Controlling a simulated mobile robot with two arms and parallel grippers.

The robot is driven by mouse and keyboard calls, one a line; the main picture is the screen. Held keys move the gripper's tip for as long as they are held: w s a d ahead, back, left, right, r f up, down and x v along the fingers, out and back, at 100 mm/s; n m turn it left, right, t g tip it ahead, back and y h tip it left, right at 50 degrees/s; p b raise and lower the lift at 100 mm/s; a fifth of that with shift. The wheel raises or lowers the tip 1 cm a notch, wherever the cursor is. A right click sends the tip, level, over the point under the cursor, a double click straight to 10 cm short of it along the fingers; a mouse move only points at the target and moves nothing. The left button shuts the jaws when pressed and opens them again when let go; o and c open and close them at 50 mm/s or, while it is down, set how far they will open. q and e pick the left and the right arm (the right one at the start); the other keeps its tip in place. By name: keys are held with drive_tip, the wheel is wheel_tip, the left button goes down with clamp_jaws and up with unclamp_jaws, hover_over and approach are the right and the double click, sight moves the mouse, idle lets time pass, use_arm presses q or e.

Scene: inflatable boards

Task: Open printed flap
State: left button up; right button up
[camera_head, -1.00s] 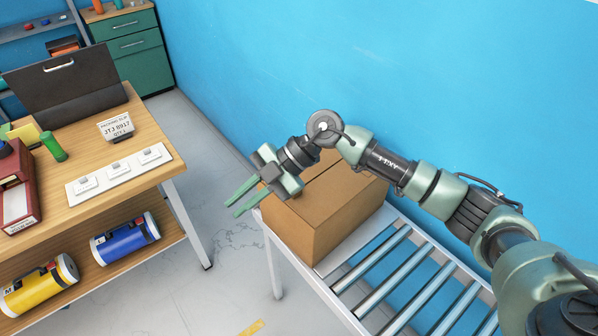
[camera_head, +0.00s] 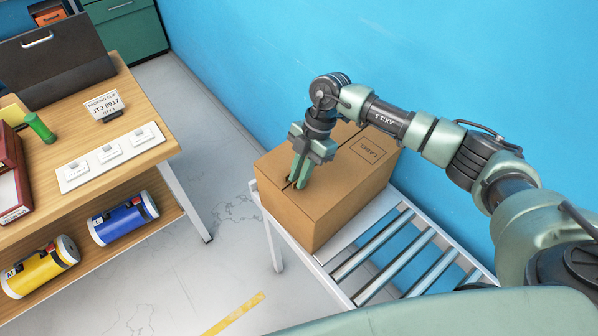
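The right flap (camera_head: 363,158) bears a printed "LABEL" rectangle; the left flap (camera_head: 277,170) looks plain. My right gripper (camera_head: 296,184) points down over the top of the box, with its green fingertips at the seam near the front edge. A narrow gap shows between the fingers, and nothing is seen between them. I cannot tell whether the tips touch the cardboard. My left gripper is out of view.
The conveyor rollers (camera_head: 382,269) lie bare to the right of the box, and a blue wall (camera_head: 450,70) rises behind. A wooden workbench (camera_head: 135,92) stands at left with a packing slip sign (camera_head: 104,106) and a white panel (camera_head: 112,158). Floor between is clear.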

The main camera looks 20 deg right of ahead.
drive_tip(key=shift+s+a, duration=0.1)
drive_tip(key=shift+a, duration=0.05)
clamp_jaws()
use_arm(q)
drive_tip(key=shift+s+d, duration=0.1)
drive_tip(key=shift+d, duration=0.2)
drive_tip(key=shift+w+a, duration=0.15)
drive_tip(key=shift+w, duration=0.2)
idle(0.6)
